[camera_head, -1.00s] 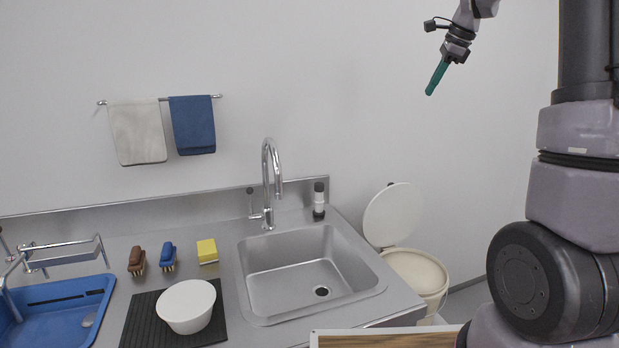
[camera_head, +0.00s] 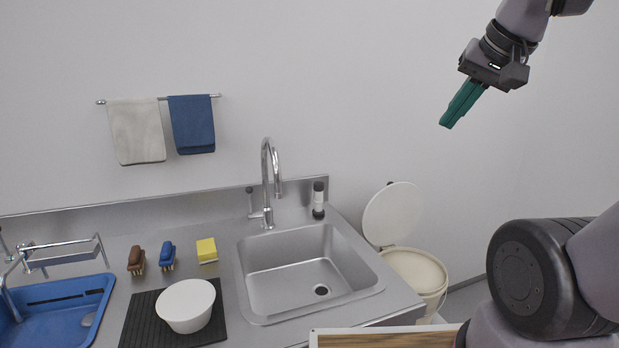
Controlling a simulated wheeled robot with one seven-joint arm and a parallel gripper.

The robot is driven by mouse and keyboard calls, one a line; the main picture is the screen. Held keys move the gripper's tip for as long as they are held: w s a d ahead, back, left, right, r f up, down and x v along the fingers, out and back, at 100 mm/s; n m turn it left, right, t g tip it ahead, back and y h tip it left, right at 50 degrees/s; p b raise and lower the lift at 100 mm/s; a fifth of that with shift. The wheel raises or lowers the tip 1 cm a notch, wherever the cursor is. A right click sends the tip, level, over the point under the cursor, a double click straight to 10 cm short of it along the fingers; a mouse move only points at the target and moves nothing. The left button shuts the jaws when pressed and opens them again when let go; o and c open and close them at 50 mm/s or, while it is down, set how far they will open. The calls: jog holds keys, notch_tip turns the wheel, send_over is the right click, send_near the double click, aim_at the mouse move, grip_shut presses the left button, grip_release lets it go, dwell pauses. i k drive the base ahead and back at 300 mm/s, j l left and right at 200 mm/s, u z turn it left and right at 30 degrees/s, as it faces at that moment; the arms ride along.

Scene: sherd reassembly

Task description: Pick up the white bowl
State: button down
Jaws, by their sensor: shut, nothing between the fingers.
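The white bowl (camera_head: 186,307) sits on a black ribbed mat (camera_head: 141,326) on the steel counter, left of the sink. Its top shows as a smooth, pale surface, and I cannot tell whether it is covered. My gripper (camera_head: 447,124) has green fingers, shut and empty. It is raised in the air at the upper right, in front of the bare wall, well above and to the right of the bowl. Nothing hides the bowl.
The sink (camera_head: 310,275) and its tall faucet (camera_head: 268,185) stand between my gripper's side and the bowl. A yellow sponge (camera_head: 207,250), blue brush (camera_head: 168,255) and brown brush (camera_head: 136,260) lie behind the mat. A blue basin (camera_head: 60,305) is at left, an open bucket (camera_head: 418,275) at right.

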aim_at(186, 306)
jog(key=k+l+z, duration=0.2)
jog(key=k+z, duration=0.15)
jog(key=u, duration=1.7)
